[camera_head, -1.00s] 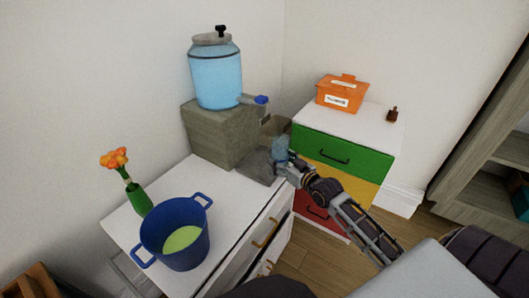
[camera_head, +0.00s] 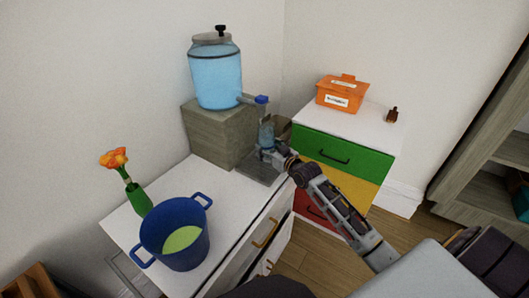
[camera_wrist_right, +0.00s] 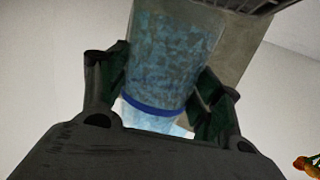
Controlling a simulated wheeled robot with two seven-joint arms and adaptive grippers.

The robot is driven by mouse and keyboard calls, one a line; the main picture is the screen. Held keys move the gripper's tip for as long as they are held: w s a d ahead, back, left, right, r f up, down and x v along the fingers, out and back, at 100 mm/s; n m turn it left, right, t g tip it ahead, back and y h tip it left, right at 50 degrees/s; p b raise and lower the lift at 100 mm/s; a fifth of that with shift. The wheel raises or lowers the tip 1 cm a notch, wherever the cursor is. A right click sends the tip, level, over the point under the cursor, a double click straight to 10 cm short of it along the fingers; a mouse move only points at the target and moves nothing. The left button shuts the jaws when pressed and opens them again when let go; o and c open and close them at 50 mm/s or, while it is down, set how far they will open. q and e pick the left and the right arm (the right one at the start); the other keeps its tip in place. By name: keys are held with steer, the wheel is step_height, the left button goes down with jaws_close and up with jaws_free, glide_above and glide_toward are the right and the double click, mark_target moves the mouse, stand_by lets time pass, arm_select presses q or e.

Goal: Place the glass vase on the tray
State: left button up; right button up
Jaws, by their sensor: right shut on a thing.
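The glass vase (camera_head: 266,134), bluish and see-through, is upright in my right gripper (camera_head: 270,153), close under the dispenser's blue tap. In the right wrist view the vase (camera_wrist_right: 170,62), with a dark blue band, sits between the two fingers of the right gripper (camera_wrist_right: 160,80), which are shut on it. The flat grey tray (camera_head: 260,174) lies on the white cabinet in front of the wooden block. The gripper and vase are at the tray's far right part. I cannot tell whether the vase's base touches the tray. My left gripper is not in view.
A blue water dispenser (camera_head: 216,78) stands on the wooden block (camera_head: 212,136), its tap (camera_head: 261,99) jutting right. A blue pot (camera_head: 175,240) and a green vase with orange flowers (camera_head: 138,198) stand nearer. An orange box (camera_head: 342,94) is on the drawer unit (camera_head: 372,127).

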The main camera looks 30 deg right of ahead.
steer(key=shift+r+x, duration=0.2)
steer(key=shift+x, duration=1.1)
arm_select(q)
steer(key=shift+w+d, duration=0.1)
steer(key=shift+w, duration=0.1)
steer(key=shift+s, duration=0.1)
arm_select(e)
steer(key=shift+f, duration=1.05)
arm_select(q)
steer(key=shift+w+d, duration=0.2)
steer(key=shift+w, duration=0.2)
arm_select(e)
steer(key=shift+f, duration=0.65)
steer(key=shift+f, duration=0.1)
steer(key=o, duration=1.4)
